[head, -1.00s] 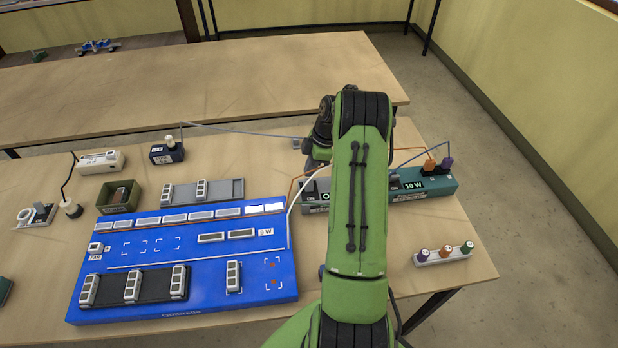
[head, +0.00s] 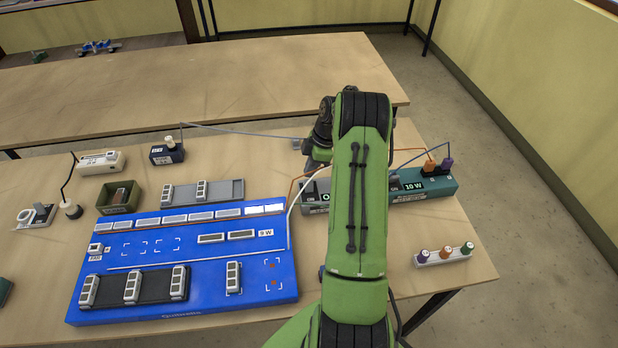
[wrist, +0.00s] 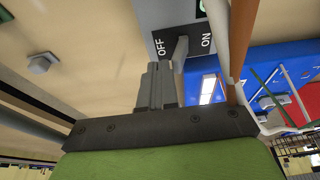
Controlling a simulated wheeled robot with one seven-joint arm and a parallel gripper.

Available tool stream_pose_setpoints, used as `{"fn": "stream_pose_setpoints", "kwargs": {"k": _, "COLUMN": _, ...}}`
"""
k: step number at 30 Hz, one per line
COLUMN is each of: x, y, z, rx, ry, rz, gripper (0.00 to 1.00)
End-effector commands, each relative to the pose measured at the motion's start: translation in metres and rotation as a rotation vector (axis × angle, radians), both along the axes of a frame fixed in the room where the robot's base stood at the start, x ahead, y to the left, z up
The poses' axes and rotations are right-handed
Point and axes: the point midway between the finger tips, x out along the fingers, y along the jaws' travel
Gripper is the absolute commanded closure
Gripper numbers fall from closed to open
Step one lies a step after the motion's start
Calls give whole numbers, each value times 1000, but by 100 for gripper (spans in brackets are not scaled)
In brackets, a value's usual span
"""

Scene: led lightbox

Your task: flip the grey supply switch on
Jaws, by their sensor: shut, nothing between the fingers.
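The grey supply unit (head: 315,186) stands right of the blue board and is partly hidden behind my arm. In the wrist view its dark switch plate (wrist: 196,42) reads OFF on the left and ON on the right. The grey switch lever (wrist: 181,50) sticks out between the two words; I cannot tell for sure which way it is tipped. My gripper (wrist: 158,72) is shut and empty. Its fingertips are just beside the lever, on the OFF side; I cannot tell whether they touch it.
An orange-brown wire (wrist: 240,50) and a pale wire run close to the right of the switch. The blue board (head: 190,255) with modules lies left of my arm. A teal 10 W unit (head: 435,186) with plugs stands to the right. A three-knob strip (head: 443,257) lies nearer.

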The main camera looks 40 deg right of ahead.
Motion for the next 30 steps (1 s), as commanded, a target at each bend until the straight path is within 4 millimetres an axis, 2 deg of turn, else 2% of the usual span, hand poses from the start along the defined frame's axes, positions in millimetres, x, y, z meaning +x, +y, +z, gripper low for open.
{"fn": "stream_pose_setpoints", "kwargs": {"k": 15, "x": 0, "y": 0, "z": 0, "rx": 0, "ry": 0, "rz": 0, "gripper": 100}}
{"fn": "stream_pose_setpoints", "kwargs": {"k": 30, "x": -17, "y": 12, "z": 0, "rx": 1, "ry": 1, "rz": 0, "gripper": 100}}
